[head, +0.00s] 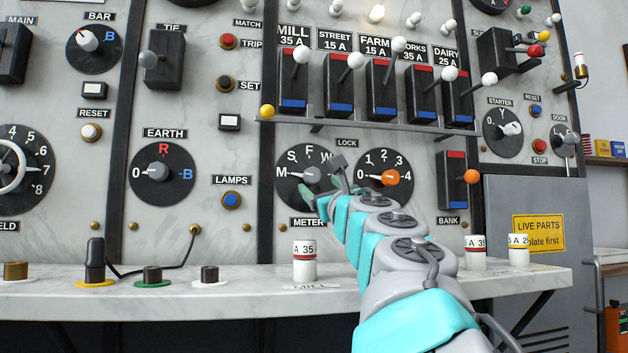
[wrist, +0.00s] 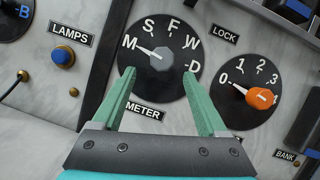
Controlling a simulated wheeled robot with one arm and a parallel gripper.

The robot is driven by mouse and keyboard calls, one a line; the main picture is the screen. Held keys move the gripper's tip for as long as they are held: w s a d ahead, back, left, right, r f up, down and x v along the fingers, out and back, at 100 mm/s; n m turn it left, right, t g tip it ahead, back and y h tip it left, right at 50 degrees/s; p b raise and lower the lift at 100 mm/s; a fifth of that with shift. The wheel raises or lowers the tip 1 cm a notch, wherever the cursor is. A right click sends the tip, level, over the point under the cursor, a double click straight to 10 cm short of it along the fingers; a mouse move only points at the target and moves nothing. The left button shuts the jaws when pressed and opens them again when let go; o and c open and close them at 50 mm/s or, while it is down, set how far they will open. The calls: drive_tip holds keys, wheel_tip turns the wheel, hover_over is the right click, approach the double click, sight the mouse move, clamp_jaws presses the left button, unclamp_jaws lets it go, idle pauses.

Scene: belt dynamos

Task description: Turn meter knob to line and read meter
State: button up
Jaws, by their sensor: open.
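The meter knob (head: 311,175) is a grey knob on a round black dial marked M, S, F, W and D, above a METER label (head: 307,222). In the wrist view the meter knob (wrist: 160,57) has a white pointer aimed left at M. No mark reading "line" shows on the dial. My gripper (head: 322,181) is in front of this dial, its arm covering the dial's right edge. In the wrist view my gripper (wrist: 160,76) is open and empty, its green fingers below and either side of the knob, apart from it. Gauges at the top are cut off, with no readable needle.
Right of the meter dial is a 0–4 dial with an orange knob (head: 390,178) pointing to 0. The LAMPS button (head: 232,199) is to the left. Breaker switches (head: 380,88) and a rail (head: 370,122) project above. Below, a marble shelf (head: 255,288) carries a white fuse (head: 304,262).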

sight(314, 178)
drive_tip(key=shift+w+a+r, duration=0.25)
drive_tip(key=shift+w, duration=0.4)
drive_tip(key=p+x, duration=0.2)
drive_tip(key=x, duration=0.2)
drive_tip(key=shift+r, duration=0.3)
drive_tip(key=shift+w+a+r+p, duration=0.1)
drive_tip(key=shift+w+p, duration=0.1)
drive_tip(key=shift+w, duration=0.15)
drive_tip(key=shift+w+a+p, duration=0.1)
drive_tip(key=shift+w+p, duration=0.05)
drive_tip(key=shift+w, duration=0.2)
clamp_jaws()
